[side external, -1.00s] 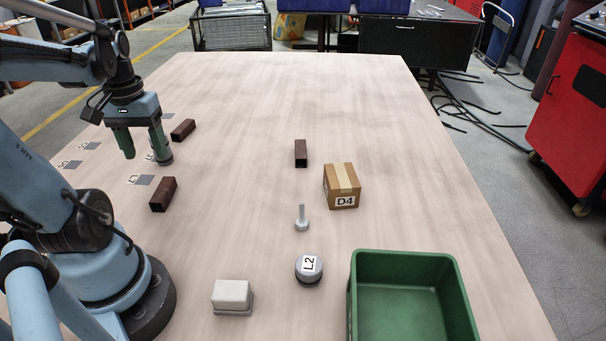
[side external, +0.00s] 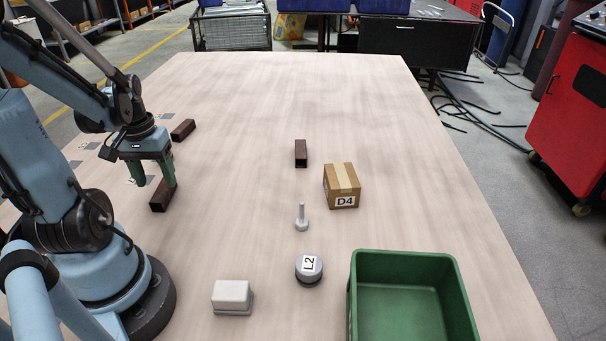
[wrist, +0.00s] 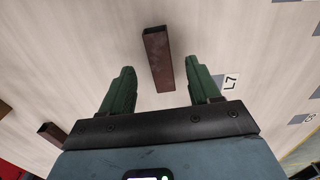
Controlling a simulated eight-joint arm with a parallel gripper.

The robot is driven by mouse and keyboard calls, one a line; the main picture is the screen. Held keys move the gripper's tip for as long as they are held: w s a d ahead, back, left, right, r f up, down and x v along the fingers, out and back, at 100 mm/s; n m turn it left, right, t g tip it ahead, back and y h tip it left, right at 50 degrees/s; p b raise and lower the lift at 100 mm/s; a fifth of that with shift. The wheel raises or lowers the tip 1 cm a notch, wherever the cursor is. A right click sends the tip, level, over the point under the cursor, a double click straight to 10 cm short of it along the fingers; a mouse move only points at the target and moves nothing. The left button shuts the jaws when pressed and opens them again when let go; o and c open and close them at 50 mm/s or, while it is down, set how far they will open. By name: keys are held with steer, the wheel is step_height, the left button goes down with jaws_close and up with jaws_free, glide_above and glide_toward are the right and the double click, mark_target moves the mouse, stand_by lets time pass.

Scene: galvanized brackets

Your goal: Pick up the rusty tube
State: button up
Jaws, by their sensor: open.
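Several rusty brown square tubes lie on the table. The nearest tube (side external: 160,199) is at the left, partly hidden behind a finger of my gripper (side external: 153,180). A second tube (side external: 183,130) lies farther back at the left, and a third tube (side external: 301,153) near the table's middle. In the wrist view, a tube (wrist: 159,62) lies lengthwise between the two green fingers of my gripper (wrist: 161,71), with space on both sides. The gripper is open and empty; its exact height above the tube is unclear. Another tube (wrist: 52,133) shows at the lower left.
A cardboard box marked D4 (side external: 341,187), a grey bolt-like part (side external: 302,219), a round L2 piece (side external: 309,270) and a pale block (side external: 232,297) stand right of my arm. A green bin (side external: 410,300) is at the front right. The table's back is clear.

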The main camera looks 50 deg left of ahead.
mark_target(161, 190)
steer(key=shift+w+a+f, duration=0.1)
steer(key=shift+a+f, duration=0.05)
steer(key=shift+f, duration=0.5)
steer(key=shift+w+a+f, duration=0.1)
steer(key=shift+f, duration=1.45)
steer(key=shift+c, duration=0.2)
jaws_close()
steer(key=shift+r, duration=0.2)
